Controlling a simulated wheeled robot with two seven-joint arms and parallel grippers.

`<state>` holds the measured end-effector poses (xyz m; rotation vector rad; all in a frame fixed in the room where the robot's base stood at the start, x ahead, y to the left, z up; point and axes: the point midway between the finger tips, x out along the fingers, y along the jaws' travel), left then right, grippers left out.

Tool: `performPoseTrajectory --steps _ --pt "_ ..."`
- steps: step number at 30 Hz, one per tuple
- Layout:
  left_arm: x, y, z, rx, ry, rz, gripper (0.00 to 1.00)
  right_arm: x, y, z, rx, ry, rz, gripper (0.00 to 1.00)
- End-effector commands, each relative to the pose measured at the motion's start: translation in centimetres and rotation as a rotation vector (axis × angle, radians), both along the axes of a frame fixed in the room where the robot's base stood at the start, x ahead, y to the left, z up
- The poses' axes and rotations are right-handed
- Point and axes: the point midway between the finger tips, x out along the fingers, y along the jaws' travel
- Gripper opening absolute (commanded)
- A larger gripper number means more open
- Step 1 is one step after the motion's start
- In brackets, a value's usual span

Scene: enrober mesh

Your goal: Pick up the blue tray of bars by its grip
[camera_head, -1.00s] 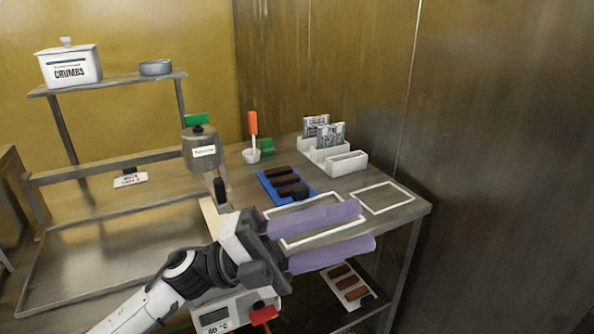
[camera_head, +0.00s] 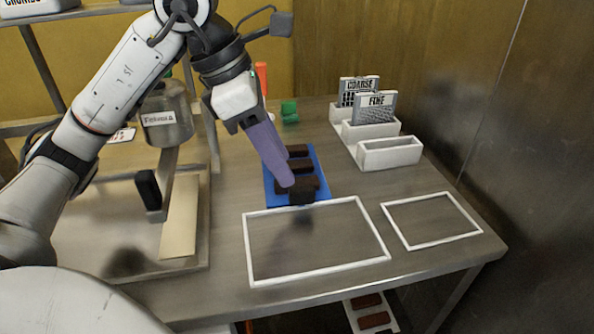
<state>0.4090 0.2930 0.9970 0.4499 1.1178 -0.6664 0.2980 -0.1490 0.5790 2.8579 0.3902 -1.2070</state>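The blue tray (camera_head: 319,172) lies on the steel table with dark brown bars (camera_head: 297,167) on it. A dark block, probably the tray's grip (camera_head: 302,193), shows at its near edge. My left gripper (camera_head: 286,182) reaches down over the tray from the upper left, its purple finger tip beside this block. The fingers line up edge-on, so their gap is hidden, and I cannot tell whether they touch the block. The gripper covers part of the tray's left side. My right gripper is out of view.
Two white outlined rectangles (camera_head: 248,243) (camera_head: 402,238) mark bare table in front. White bins (camera_head: 390,153) with COARSE and FINE cards stand to the right. A green block (camera_head: 289,112) is behind the tray. A metal pot (camera_head: 166,118) stands left. The wall is at right.

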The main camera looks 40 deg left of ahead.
Motion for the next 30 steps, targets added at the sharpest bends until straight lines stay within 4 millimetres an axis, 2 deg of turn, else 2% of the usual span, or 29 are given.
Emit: performPoseTrajectory --steps 5,13,22,23,27,30 --pt "0.3 -0.5 -1.4 -0.002 0.001 -0.002 0.39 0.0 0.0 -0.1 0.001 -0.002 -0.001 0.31" --pt "1.2 -1.9 -4.9 -0.004 0.002 -0.003 0.39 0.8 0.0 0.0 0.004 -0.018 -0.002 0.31" --pt "1.4 -2.0 -5.3 -0.003 0.000 -0.002 0.39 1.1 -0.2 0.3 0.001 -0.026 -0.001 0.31" --pt "1.4 -2.0 -5.3 -0.003 0.000 -0.002 0.37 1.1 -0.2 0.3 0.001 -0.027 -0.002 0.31" --pt "1.4 -2.0 -5.3 -0.003 0.000 -0.002 0.14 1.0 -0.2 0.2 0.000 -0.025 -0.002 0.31" --pt "1.4 -2.0 -5.3 -0.003 0.000 -0.002 0.00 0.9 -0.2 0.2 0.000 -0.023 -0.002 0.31"
